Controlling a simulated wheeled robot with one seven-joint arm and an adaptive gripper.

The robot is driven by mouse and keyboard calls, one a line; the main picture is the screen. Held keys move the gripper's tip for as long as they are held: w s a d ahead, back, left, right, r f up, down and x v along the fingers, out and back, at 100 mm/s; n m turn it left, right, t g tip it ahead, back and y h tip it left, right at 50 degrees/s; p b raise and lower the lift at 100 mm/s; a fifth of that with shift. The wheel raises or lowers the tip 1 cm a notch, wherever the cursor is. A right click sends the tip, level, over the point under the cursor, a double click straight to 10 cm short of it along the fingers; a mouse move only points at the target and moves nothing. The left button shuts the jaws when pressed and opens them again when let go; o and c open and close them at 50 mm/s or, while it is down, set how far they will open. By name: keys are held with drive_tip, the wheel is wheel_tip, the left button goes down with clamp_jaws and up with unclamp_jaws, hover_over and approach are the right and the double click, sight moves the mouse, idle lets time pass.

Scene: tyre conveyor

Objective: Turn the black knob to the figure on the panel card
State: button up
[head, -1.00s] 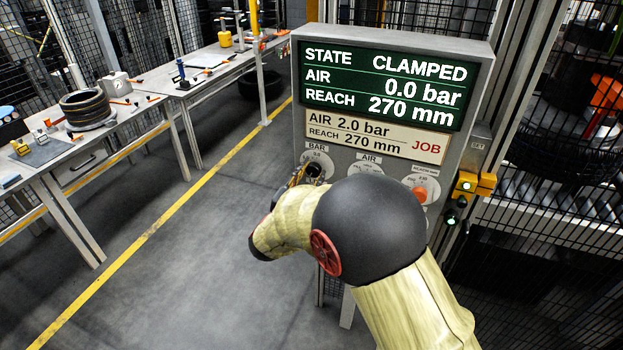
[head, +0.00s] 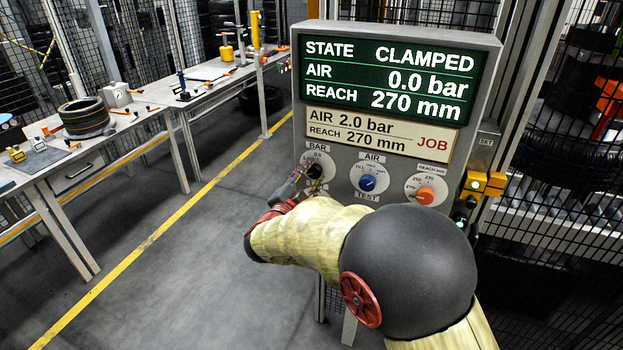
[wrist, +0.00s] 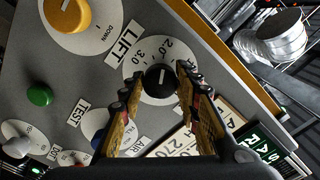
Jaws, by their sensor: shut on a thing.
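The black knob (wrist: 160,77) sits on a white dial marked BAR, with 2.0 and 3.0 readable on it in the wrist view. A white line shows on the knob's face; which figure it points at I cannot tell. The knob also shows in the head view (head: 315,171), partly behind my fingers. My gripper (wrist: 159,82) is shut on the knob, one finger on each side. The panel card (head: 378,135) reads AIR 2.0 bar, REACH 270 mm, JOB. The green display (head: 388,78) above reads CLAMPED, 0.0 bar and 270 mm.
A blue AIR knob (head: 367,183) and an orange reach knob (head: 425,195) sit right of the black one. The wrist view shows a yellow LIFT knob (wrist: 68,14) and a green button (wrist: 40,96). Benches (head: 60,165) stand left; the floor between is clear.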

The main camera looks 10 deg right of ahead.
idle(0.4)
drive_tip(key=o, duration=1.2)
drive_tip(key=shift+c, duration=0.2)
drive_tip(key=shift+a, duration=0.1)
drive_tip(key=v, duration=1.2)
